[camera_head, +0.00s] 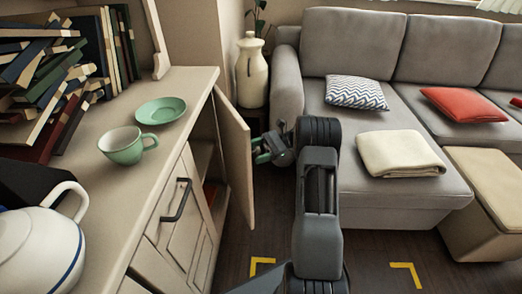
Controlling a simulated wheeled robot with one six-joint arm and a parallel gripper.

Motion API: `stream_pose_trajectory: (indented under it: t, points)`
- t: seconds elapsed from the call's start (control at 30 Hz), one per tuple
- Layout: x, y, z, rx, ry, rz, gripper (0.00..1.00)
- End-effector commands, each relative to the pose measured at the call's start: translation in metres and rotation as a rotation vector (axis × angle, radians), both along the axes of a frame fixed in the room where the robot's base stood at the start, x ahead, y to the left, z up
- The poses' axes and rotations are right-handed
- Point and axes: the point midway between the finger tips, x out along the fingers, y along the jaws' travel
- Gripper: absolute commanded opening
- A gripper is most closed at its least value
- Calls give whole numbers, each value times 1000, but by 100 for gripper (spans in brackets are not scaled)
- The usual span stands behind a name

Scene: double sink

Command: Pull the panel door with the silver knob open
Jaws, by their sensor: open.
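The cream panel door (236,150) of the counter cabinet stands open, swung out from the cabinet front. Its inner face shows, and a dark gap opens onto the cabinet interior. The silver knob is not visible; the outer face of the door is turned away. My gripper (259,149) is open just to the right of the door's edge, on its outer side. Its fingertips are close to the door, and I cannot tell whether they touch it. My arm reaches up from the bottom of the picture to the gripper.
A drawer with a black handle (176,200) is nearer on the cabinet. On the counter (120,190) are a green cup (122,146), a saucer (160,111), a white teapot (40,243) and books. A grey sofa (385,205) stands right. Floor between shows yellow corner marks (405,267).

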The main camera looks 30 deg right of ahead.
Motion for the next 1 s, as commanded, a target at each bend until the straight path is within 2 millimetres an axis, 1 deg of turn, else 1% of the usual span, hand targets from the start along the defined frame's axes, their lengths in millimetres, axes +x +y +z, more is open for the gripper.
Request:
stream_pose_trajectory:
  t: [0.13,0.2,0.27,0.4,0.63,1.0]
  points:
    - [1,-15,2,0,0,-2,59]
    - [0,-27,3,0,1,-2,59]
    - [1,-33,8,1,3,-1,59]
    - [1,-50,9,1,3,-2,59]
    - [5,-59,10,1,4,-1,59]
    - [3,-70,5,-1,2,-1,59]
